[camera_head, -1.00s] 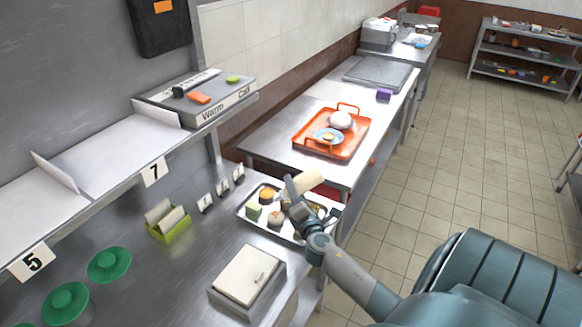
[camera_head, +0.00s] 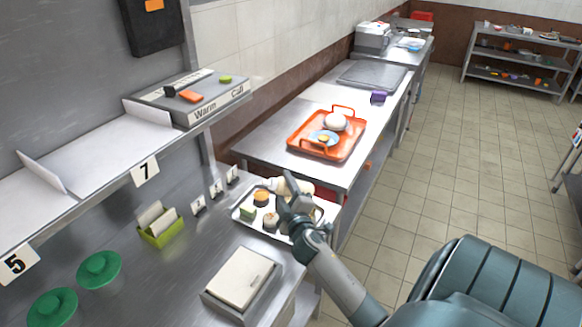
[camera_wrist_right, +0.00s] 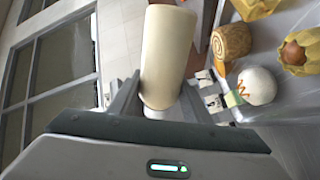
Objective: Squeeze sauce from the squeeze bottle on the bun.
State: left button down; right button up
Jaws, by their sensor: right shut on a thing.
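My right gripper (camera_head: 287,199) is shut on a cream squeeze bottle (camera_head: 302,185), above the metal tray (camera_head: 240,215) in the head view. In the right wrist view the bottle (camera_wrist_right: 167,50) sits between the fingers (camera_wrist_right: 160,90), its narrower end toward the palm. A white bun (camera_wrist_right: 257,86) with an orange zigzag on top lies to the right of the bottle, apart from it. In the head view a small pale bun (camera_head: 271,219) stands on the tray beside the gripper. The bottle is partly hidden by the gripper there. My left gripper is not in view.
A lidded box (camera_head: 242,277) and a green holder (camera_head: 160,228) stand nearby. An orange tray (camera_head: 341,151) with a white round item (camera_head: 335,122) is on the farther table.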

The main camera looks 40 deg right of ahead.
jog(key=shift+w+a+r+m, duration=0.2)
jog(key=shift+a+m, duration=0.1)
jog(key=shift+m, duration=0.2)
jog(key=shift+w+a+r+m, duration=0.15)
jog(key=shift+a+m, duration=0.15)
jog(key=shift+m, duration=0.2)
jog(key=r+m+p, duration=0.3)
jog(key=r, duration=0.1)
jog(key=w+a+r+m+p, duration=0.1)
jog(key=r+m+p, duration=0.2)
jog(key=r, duration=0.1)
jog(key=a+r+m+p, duration=0.1)
jog(key=r+m+p, duration=0.2)
jog(key=r, duration=0.1)
jog(key=shift+w+a, duration=0.15)
jog(key=shift+a, duration=0.05)
jog(key=shift+w+a+r+m+p, duration=0.1)
jog(key=shift+a+r+m+p, duration=0.1)
jog(key=shift+r+m+p, duration=0.6)
